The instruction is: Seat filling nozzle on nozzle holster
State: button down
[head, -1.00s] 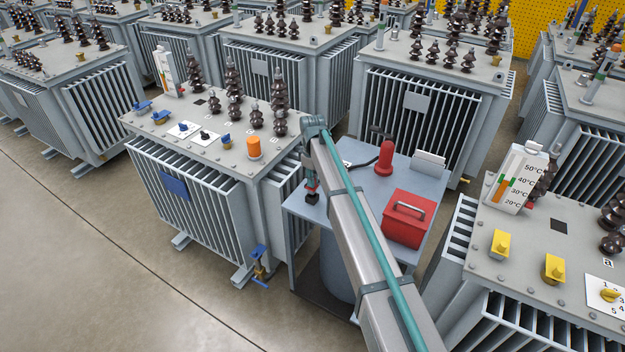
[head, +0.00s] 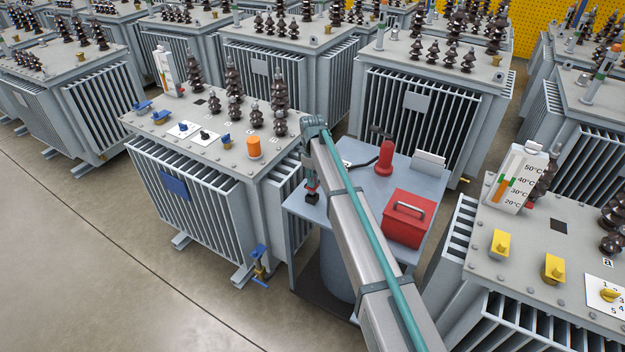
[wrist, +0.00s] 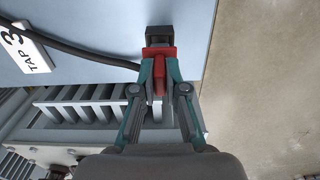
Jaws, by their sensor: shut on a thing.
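My gripper (wrist: 160,72) is shut on a red part, which I take to be the filling nozzle (wrist: 158,54). A dark hose (wrist: 88,56) runs left from beside it in the wrist view. A black block (wrist: 159,34) shows just beyond the red part. I cannot tell whether this block is the nozzle holster or part of the nozzle, nor whether the two touch. In the head view my gripper (head: 311,182) points down at the left edge of the blue-grey table (head: 370,188), with the black block (head: 312,198) right below it. My arm hides part of the table.
A red upright piece (head: 385,158) with a black hose, a red toolbox (head: 408,218) and a white card (head: 430,162) stand on the table. A finned transformer (head: 205,190) is close on the left, another (head: 550,255) on the right. Open floor lies at the front left.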

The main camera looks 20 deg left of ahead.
jog(key=shift+f+b, duration=0.7)
jog(key=shift+f, duration=1.15)
jog(key=c, duration=1.1)
grip_release()
jog(key=shift+c, duration=0.2)
jog(key=shift+r, duration=0.1)
notch_tip(320, 180, up, 12)
jog(key=shift+f, duration=0.1)
